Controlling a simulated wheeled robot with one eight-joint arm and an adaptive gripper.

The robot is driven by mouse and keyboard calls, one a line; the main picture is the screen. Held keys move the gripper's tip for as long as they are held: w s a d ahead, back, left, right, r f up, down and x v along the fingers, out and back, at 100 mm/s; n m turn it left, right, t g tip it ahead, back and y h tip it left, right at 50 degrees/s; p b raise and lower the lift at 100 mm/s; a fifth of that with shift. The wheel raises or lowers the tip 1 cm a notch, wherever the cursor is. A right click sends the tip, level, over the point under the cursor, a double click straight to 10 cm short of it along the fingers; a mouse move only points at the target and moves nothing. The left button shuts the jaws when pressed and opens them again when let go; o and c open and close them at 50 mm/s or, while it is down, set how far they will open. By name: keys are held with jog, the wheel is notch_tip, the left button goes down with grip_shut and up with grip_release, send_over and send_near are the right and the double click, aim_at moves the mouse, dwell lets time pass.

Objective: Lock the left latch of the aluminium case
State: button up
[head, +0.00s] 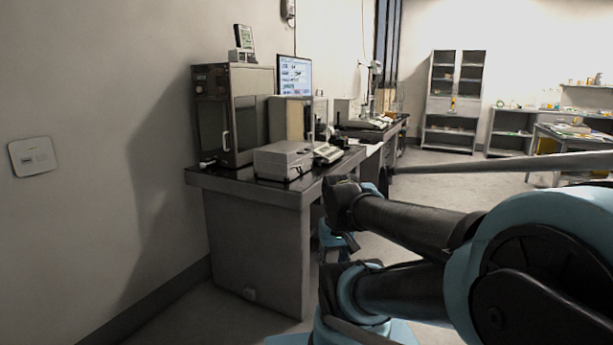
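A silver-grey box that looks like the aluminium case (283,160) sits on the near dark-topped table, close to its front right corner. Its lid appears to be down. Its front shows small dark marks that may be latches, too small to tell whether they are locked or open. My arm fills the lower right of the head view, to the right of the table. I cannot make out my gripper's fingers; they are out of sight or hidden by my arm links.
The table (250,232) stands against the left wall. A large grey cabinet (220,115) with a handle stands behind the case, a keypad device (328,153) to its right. A monitor (294,76) is farther back. Floor is open beyond my arm, before the shelves (451,103).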

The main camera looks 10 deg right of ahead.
jog(key=w+a+r+y, duration=0.3)
jog(key=w+r, duration=0.2)
jog(key=w, duration=0.2)
jog(key=w+a+r+y, duration=0.3)
jog(key=w+r, duration=0.1)
jog(key=w, duration=0.4)
jog(key=w+r+t+y, duration=0.1)
jog(key=w+r+y, duration=0.1)
jog(key=w, duration=0.6)
jog(key=w+r+y, duration=0.2)
jog(key=w, duration=0.5)
jog(key=w+d+f+n+t+y, duration=0.1)
jog(key=w+d+y, duration=0.2)
jog(key=w+d, duration=0.3)
jog(key=w+d+f+n+t+y, duration=0.15)
jog(key=w+d, duration=0.25)
jog(key=w, duration=0.4)
jog(key=w+d+f+n+t+y, duration=0.1)
jog(key=w+d+f+t+y, duration=0.15)
jog(key=d, duration=0.35)
jog(key=w+d+f+n+t+y, duration=0.1)
jog(key=w+d+f+y, duration=0.15)
jog(key=d, duration=0.35)
jog(key=x, duration=1.1)
jog(key=s+f+x, duration=0.1)
jog(key=x, duration=0.4)
jog(key=shift+w+a, duration=0.2)
jog(key=shift+a, duration=0.5)
jog(key=shift+g, duration=0.3)
